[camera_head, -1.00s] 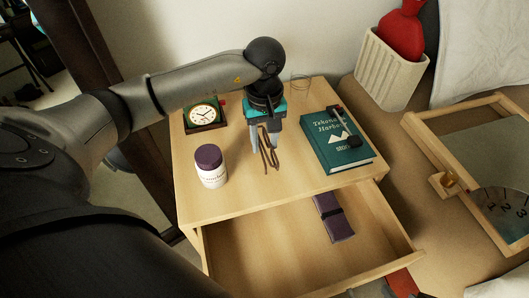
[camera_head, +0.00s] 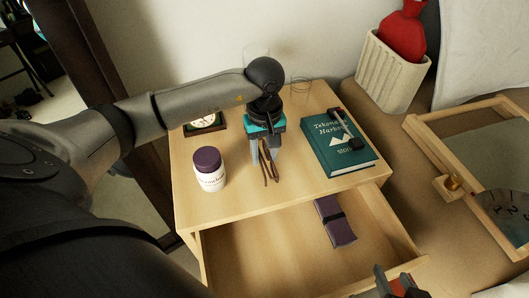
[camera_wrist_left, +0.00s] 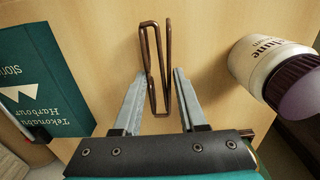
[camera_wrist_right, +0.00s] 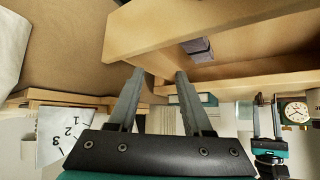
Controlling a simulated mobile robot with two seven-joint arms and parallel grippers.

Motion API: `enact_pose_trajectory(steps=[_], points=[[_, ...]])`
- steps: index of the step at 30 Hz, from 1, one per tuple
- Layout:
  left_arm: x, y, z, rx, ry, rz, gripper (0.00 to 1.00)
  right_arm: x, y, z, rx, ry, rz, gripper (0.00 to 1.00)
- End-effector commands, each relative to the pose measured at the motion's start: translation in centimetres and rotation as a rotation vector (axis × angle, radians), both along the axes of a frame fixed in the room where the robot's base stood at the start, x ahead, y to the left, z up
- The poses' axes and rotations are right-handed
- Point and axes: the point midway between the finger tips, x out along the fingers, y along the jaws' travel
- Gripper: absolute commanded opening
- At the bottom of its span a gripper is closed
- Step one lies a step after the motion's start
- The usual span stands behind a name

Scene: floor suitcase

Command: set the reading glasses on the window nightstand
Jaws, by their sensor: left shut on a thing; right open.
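The folded reading glasses (camera_head: 268,165) have thin brown frames and hang from my left gripper (camera_head: 265,160) over the front middle of the wooden nightstand (camera_head: 215,210). In the left wrist view my left gripper (camera_wrist_left: 158,95) is shut on the glasses (camera_wrist_left: 152,50), which show between its fingers. I cannot tell whether they touch the top. My right gripper (camera_head: 400,285) shows at the bottom edge of the head view. In the right wrist view it (camera_wrist_right: 155,90) is open and empty, near the pulled-out drawer (camera_wrist_right: 185,30).
A purple-capped bottle (camera_head: 209,170) stands left of the glasses. A clock (camera_head: 205,122) is behind it, partly hidden by my arm. The open drawer (camera_head: 270,250) holds a purple case (camera_head: 335,220).

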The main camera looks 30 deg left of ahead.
Motion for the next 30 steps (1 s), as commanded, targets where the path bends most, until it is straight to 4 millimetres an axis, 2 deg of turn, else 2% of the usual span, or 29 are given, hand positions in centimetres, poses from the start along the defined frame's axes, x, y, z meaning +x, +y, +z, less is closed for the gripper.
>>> enact_pose_trajectory(steps=[2, 3, 11, 22, 30], points=[[0.0, 0.0, -0.2, 0.000, 0.000, 0.000, 0.00, 0.0, 0.3, -0.2, 0.008, -0.014, 0.004, 0.50], [0.0, 0.0, -0.2, 0.000, 0.000, 0.000, 0.42, 0.1, 0.4, -0.2, 0.011, -0.019, 0.006, 0.50], [0.0, 0.0, -0.1, 0.000, 0.000, 0.000, 0.71, 0.1, 0.3, -0.1, 0.011, -0.017, 0.004, 0.50], [0.0, 0.0, 0.0, 0.000, 0.000, 0.000, 0.71, -0.1, 0.2, -0.1, 0.005, -0.004, 0.003, 0.50], [0.1, 0.1, 1.7, 0.002, -0.003, 0.000, 0.71, -1.1, -1.6, 0.2, -0.054, 0.114, -0.019, 0.50]])
